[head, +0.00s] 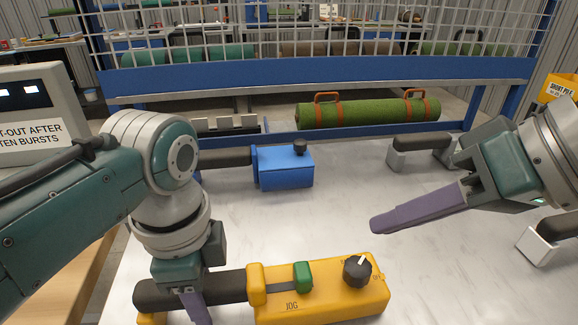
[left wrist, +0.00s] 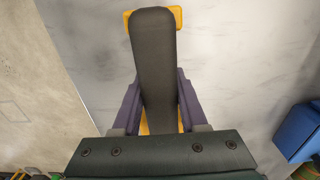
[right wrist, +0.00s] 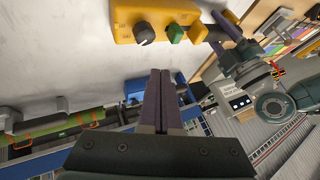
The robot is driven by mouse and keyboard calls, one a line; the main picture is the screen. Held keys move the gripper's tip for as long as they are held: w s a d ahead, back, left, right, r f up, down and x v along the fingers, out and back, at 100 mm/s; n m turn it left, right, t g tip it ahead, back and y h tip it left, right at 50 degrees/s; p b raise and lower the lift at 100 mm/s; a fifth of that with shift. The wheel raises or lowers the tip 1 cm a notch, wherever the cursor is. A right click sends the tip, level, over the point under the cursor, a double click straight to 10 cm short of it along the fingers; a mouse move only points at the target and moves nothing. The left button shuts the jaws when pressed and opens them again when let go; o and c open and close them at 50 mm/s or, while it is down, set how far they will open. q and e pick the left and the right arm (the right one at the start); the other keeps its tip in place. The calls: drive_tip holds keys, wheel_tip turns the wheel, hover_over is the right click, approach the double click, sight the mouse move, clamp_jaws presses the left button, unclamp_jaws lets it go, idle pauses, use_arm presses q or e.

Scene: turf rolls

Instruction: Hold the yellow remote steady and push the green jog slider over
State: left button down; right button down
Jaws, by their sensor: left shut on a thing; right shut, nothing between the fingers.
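The yellow remote (head: 330,302) lies on the pale tabletop at the front, marked JOG, with a black dial (head: 357,270) on its right part. The green jog slider (head: 303,275) stands up on its top between the dial and a raised yellow block; it also shows in the right wrist view (right wrist: 175,33). My left gripper (left wrist: 158,110) is shut across the remote's dark handle (left wrist: 154,60), a purple finger on each side. My right gripper (head: 378,225) is shut and empty, above the table behind and right of the slider, apart from the remote (right wrist: 160,28).
A blue box (head: 285,168) with a dark handle and black knob sits behind the remote. Grey brackets with dark bars (head: 422,143) stand at the right. A green turf roll (head: 365,114) with orange straps lies beyond, under a blue-framed mesh guard (head: 320,71). The table between is clear.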

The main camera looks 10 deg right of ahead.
sight(302, 277)
drive_tip(key=shift+s+a+f+g, duration=0.15)
drive_tip(key=shift+s+g, duration=0.1)
drive_tip(key=shift+s, duration=0.25)
drive_tip(key=shift+s+f+g, duration=0.15)
drive_tip(key=shift+s+g, duration=0.1)
drive_tip(key=shift+s, duration=0.25)
drive_tip(key=shift+f, duration=0.1)
drive_tip(key=x, duration=1)
